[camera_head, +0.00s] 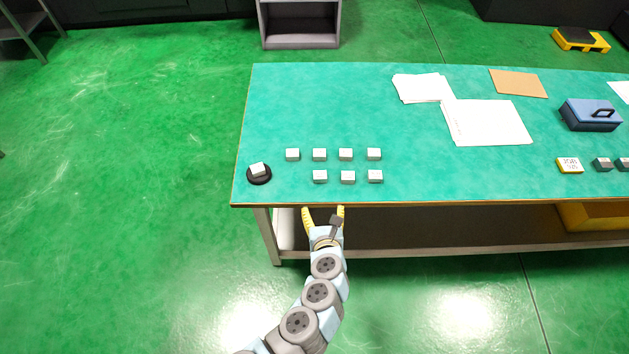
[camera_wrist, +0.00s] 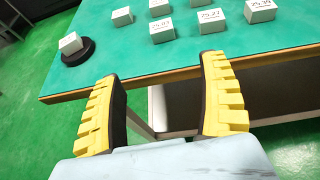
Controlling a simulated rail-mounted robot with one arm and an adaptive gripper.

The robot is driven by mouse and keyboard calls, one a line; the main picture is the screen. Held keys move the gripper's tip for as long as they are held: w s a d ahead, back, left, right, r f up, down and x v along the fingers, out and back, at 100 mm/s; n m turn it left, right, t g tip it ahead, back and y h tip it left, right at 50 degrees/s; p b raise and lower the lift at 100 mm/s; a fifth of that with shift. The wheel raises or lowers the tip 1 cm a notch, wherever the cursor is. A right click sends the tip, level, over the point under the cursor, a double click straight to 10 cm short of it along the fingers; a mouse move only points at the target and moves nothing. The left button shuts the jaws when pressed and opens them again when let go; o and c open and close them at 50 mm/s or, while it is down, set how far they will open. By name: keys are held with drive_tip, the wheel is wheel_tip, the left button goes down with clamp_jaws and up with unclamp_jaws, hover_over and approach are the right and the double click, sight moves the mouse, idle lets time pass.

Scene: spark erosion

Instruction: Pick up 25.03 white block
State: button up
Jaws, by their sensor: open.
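Small white blocks stand in two rows on the teal table. The leftmost block of the near row (camera_head: 319,177) carries a label that appears to read 25.03 in the wrist view (camera_wrist: 162,30). To its right are a block that seems to read 25.27 (camera_wrist: 211,20) and one that seems to read 25.39 (camera_wrist: 260,11). My gripper (camera_head: 323,212) is open and empty, with its yellow fingers spread in the wrist view (camera_wrist: 160,70). It is in front of the table's near edge, short of the 25.03 block and roughly in line with it.
The table's near edge (camera_head: 420,203) lies between my gripper and the blocks. Another white block (camera_head: 257,169) sits tilted on a round black base (camera_head: 259,180) at the left. Papers (camera_head: 487,122) and a blue box (camera_head: 590,115) lie farther right.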

sight(320, 178)
drive_tip(key=shift+b+x, duration=0.75)
drive_tip(key=shift+x, duration=5.4)
drive_tip(key=shift+w+d+f+b, duration=0.15)
drive_tip(key=shift+w+b, duration=0.15)
drive_tip(key=shift+w, duration=1.1)
drive_tip(key=shift+x, duration=1.1)
drive_tip(key=c, duration=1.4)
